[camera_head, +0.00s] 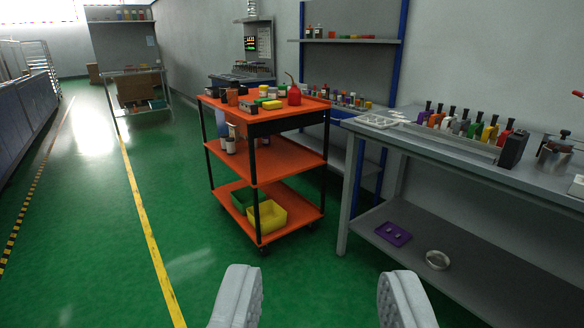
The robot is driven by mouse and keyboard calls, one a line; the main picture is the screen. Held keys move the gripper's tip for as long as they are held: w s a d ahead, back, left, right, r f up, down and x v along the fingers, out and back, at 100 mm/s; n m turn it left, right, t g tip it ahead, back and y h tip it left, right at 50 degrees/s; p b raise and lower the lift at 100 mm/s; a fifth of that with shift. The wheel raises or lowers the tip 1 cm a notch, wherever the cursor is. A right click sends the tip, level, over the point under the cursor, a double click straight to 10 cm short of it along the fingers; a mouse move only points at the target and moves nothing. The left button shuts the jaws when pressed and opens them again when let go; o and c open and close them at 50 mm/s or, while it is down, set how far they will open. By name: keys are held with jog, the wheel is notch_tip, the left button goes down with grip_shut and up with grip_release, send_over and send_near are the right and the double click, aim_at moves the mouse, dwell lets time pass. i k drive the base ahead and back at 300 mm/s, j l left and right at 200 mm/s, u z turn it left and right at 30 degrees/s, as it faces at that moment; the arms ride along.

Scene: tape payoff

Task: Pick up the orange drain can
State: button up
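My gripper (320,292) is open and empty at the bottom of the view, its two pale grey fingers wide apart above the green floor. A small orange-brown can (232,97) stands upright on the left part of the top shelf of an orange cart (238,190). It may be the drain can, but it is too small to be sure. It is well ahead of my gripper and apart from it. A red can with a thin spout (294,96) stands farther right on the same shelf.
Bottles and a yellow box (272,105) crowd the cart top. A yellow bin (267,215) sits on its bottom shelf. A grey bench (400,142) with several coloured bottles stands right. The green floor (90,260) is clear at left.

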aim_at(232, 97)
jog(key=i, duration=4.05)
